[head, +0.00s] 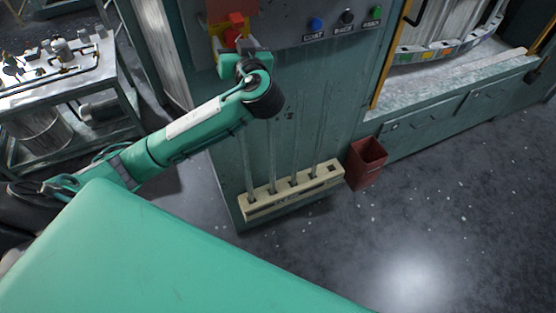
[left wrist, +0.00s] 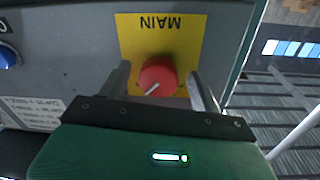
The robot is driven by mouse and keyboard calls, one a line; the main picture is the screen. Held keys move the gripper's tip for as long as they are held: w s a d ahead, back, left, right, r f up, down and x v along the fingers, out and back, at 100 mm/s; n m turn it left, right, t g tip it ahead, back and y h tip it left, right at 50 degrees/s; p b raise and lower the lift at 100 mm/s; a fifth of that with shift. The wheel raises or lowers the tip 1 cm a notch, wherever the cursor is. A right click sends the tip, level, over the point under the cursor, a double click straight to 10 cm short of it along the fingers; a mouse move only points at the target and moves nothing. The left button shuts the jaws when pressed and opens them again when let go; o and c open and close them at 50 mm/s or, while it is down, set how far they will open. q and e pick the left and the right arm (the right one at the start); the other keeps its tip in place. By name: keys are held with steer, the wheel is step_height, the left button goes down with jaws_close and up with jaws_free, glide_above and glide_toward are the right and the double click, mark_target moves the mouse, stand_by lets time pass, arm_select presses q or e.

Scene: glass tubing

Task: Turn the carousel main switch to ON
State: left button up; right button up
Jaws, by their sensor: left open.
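The carousel main switch is a red round knob (left wrist: 158,76) with a pale pointer line, on a yellow plate (left wrist: 188,38) marked MAIN, which appears upside down in the left wrist view. The pointer slants toward the lower left there. My left gripper (left wrist: 160,82) is open, with one finger on each side of the knob and visible gaps between. In the head view the red switch (head: 236,20) shows at the top, with my left gripper (head: 234,42) up against the panel. My right gripper is not in view.
The panel has a blue button (head: 316,24), a black button (head: 347,17) and a green button (head: 376,12). Below stand a cream rack (head: 262,209) of glass tubes and a red bin (head: 366,160). A metal cart (head: 60,75) is at the left. Open floor lies at the right.

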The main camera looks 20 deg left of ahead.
arm_select(q)
steer(key=b+v, duration=0.5)
steer(key=v, duration=0.9)
steer(key=w+d+f+m+g+h+p, duration=0.15)
steer(key=w+f+m+h, duration=0.45)
steer(key=f, duration=1)
step_height(320, 180, down, 21)
steer(key=w+m+g+h, duration=0.1)
steer(key=m+g, duration=0.1)
steer(key=m, duration=0.2)
steer(key=shift+w+d+h+p, duration=0.15)
steer(key=shift+w+h+p, duration=0.15)
steer(key=shift+p, duration=0.05)
steer(key=shift+g, duration=0.25)
